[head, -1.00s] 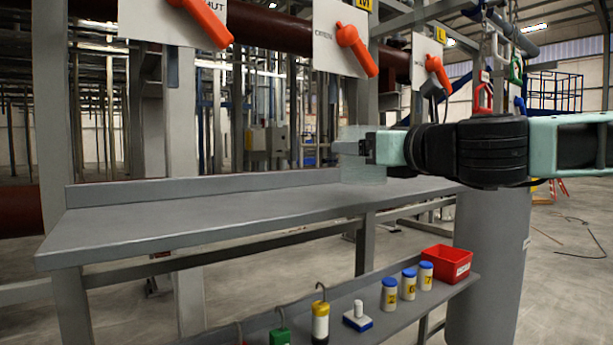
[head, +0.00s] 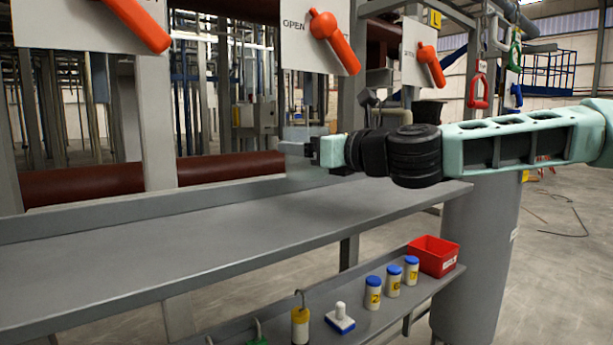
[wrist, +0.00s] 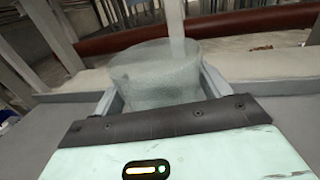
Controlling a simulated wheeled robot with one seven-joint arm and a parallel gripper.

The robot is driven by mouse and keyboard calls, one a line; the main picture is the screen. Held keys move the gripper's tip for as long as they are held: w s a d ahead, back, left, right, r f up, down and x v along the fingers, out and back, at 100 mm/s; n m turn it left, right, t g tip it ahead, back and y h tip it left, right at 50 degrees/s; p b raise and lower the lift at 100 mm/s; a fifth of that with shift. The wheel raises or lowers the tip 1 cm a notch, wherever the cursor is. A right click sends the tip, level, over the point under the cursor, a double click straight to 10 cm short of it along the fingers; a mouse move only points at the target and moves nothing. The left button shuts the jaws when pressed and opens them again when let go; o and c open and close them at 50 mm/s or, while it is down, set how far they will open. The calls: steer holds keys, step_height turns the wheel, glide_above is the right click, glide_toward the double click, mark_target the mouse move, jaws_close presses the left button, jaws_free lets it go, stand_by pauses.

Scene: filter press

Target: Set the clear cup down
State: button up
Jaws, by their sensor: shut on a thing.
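The clear cup (head: 303,168) is see-through and pale, held near the back edge of the grey bench (head: 215,232). It also shows in the wrist view (wrist: 153,75), upright between the two fingers. My gripper (head: 312,150) is shut on the cup, with one finger on each side of it. In the wrist view my gripper (wrist: 158,92) spans the cup's width. The cup looks to be at or a little above the back of the bench; whether its base touches is hard to tell.
Orange handles (head: 335,42) on white plates stand above the bench. A lower shelf (head: 270,332) holds several blue-lidded jars (head: 393,281), a stamp-like block (head: 340,318) and a red bin (head: 433,255). The bench top is bare. A grey cylinder (head: 478,260) stands at right.

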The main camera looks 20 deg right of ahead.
mark_target(309, 173)
steer(key=shift+f+p, duration=0.45)
steer(key=shift+f, duration=2.15)
steer(key=shift+f, duration=0.15)
steer(key=o, duration=1)
steer(key=b+v, duration=0.3)
steer(key=v, duration=0.9)
steer(key=shift+s, duration=0.1)
